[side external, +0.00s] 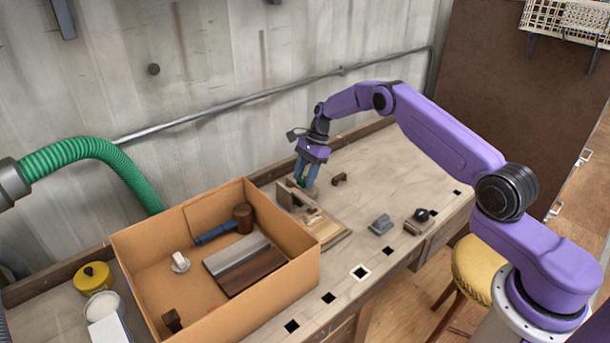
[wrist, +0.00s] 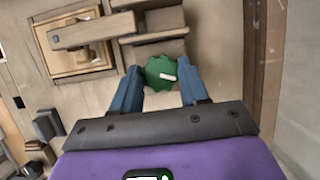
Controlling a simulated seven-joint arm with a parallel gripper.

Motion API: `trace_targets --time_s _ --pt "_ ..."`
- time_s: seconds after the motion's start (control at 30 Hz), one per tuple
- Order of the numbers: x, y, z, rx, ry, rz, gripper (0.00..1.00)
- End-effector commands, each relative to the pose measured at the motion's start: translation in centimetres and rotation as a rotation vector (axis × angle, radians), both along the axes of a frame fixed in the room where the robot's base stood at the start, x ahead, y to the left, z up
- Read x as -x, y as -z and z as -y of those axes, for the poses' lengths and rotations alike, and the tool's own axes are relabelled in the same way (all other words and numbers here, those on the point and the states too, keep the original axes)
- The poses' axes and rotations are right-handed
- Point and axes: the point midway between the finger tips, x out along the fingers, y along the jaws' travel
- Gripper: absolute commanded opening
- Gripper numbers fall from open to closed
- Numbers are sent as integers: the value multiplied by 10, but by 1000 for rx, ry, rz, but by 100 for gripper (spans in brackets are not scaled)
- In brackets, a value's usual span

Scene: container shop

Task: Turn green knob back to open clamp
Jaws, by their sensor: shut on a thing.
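The green knob (wrist: 163,73) shows between my blue fingertips in the wrist view, with a white mark on its top. My gripper (wrist: 158,78) points down and is shut on the knob's sides. In the side external view my gripper (side external: 306,178) is at the far end of the wooden clamp fixture (side external: 290,197), and the fingers mostly hide the knob there. In the wrist view the clamp's wooden bar (wrist: 92,30) lies over a framed wooden board (wrist: 60,62), left of the knob. I cannot tell how tight the clamp is.
A large open cardboard box (side external: 215,260) with a mallet and boards stands left of the clamp. A small brown piece (side external: 339,179), a grey block (side external: 380,224) and a dark round-knobbed tool (side external: 421,215) are on the bench to the right. The wall runs behind.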

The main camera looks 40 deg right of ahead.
Motion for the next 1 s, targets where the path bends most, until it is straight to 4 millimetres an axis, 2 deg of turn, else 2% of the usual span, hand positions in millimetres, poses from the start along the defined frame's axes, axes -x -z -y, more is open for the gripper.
trace_targets --time_s 0.43,1.0 --pt "-2 0 1 1 -260 2 14" --pt "-3 -1 1 2 -385 1 14"
